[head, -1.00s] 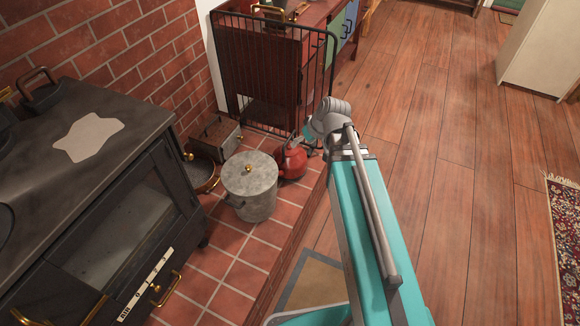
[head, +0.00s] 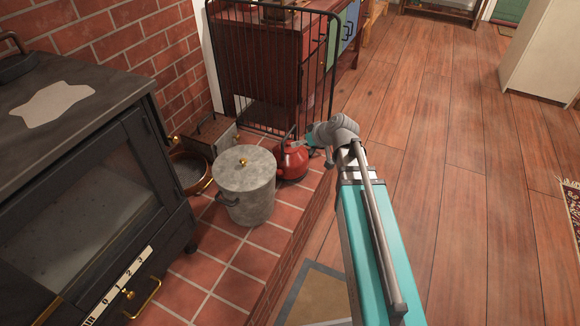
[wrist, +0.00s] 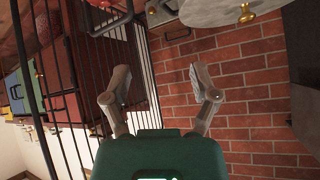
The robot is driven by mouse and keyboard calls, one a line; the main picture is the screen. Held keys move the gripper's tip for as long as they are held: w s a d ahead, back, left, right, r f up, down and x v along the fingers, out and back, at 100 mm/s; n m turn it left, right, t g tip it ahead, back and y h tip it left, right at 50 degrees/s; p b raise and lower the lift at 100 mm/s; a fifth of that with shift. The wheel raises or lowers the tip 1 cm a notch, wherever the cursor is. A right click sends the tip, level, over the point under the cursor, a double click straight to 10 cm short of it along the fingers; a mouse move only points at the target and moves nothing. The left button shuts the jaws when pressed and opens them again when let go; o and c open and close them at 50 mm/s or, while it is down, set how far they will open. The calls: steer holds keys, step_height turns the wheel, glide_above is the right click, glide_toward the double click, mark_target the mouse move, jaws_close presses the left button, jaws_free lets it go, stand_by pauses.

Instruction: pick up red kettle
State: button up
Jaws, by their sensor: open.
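The red kettle (head: 292,161) stands on the red tiled hearth in the head view, just right of a grey metal bin. My gripper (wrist: 162,86) is open with nothing between its fingers in the wrist view. In the head view its end sits close above and right of the kettle and covers part of that side. I cannot tell whether it touches the kettle. In the wrist view a red shape shows at the top left edge, too cut off to be sure it is the kettle.
The lidded bin (head: 245,187) stands close left of the kettle. A black barred guard (head: 275,75) rises behind it. A copper pan (head: 190,172) and a black stove (head: 90,190) are further left. The wooden floor (head: 450,170) to the right is clear.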

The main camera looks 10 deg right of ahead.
steer(key=w+d+f+t+b, duration=0.2)
steer(key=f+b, duration=0.4)
steer(key=b, duration=0.3)
steer(key=w+d+f+t+b, duration=0.2)
steer(key=w+f+b, duration=0.3)
steer(key=f+b, duration=0.2)
steer(key=shift+d+f+n+t+b, duration=0.2)
steer(key=shift+d+n+t+b, duration=0.15)
steer(key=shift+b, duration=0.5)
steer(key=shift+w, duration=0.15)
steer(key=b, duration=0.3)
glide_toward(289, 146)
steer(key=x, duration=0.3)
steer(key=shift+w+d, duration=0.1)
steer(key=shift+w+a+f, duration=0.15)
steer(key=shift+w+a, duration=0.1)
steer(key=shift+w, duration=0.15)
